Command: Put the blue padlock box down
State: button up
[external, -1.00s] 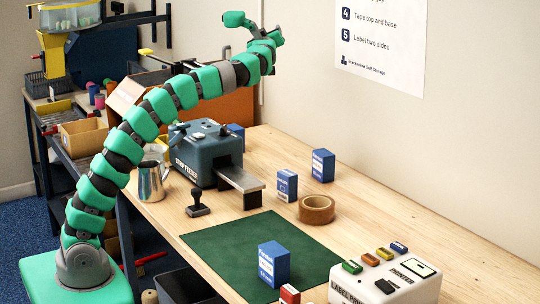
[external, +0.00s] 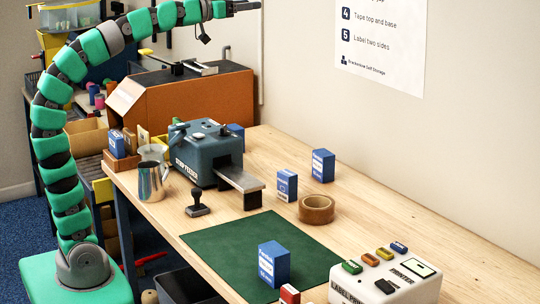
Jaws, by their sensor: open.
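Several small blue boxes with white labels stand in the external view, and I cannot read which is the padlock box. One blue box (external: 274,264) stands upright on the green mat (external: 215,244). Others stand on the bench: a short one (external: 287,185), a taller one (external: 323,165), one partly hidden (external: 236,131) behind the tape feeder, and one (external: 117,144) at the brown holder on the far left. My gripper (external: 247,6) is open at the top edge of the picture, high above the bench and apart from every box. Nothing shows between its fingers.
The tape feeder (external: 205,155), a metal jug (external: 151,182), a black stamp (external: 198,202), a tape roll (external: 316,208) and a label printer (external: 388,280) stand on the bench. Most of the green mat is bare.

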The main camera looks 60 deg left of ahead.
jog(key=s+a+f+g+y, duration=0.2)
jog(key=s+f, duration=0.4)
jog(key=s, duration=0.2)
jog(key=shift+s+a+f+n+g, duration=0.2)
jog(key=shift+s+a+n+g, duration=0.1)
jog(key=shift+a+g, duration=0.1)
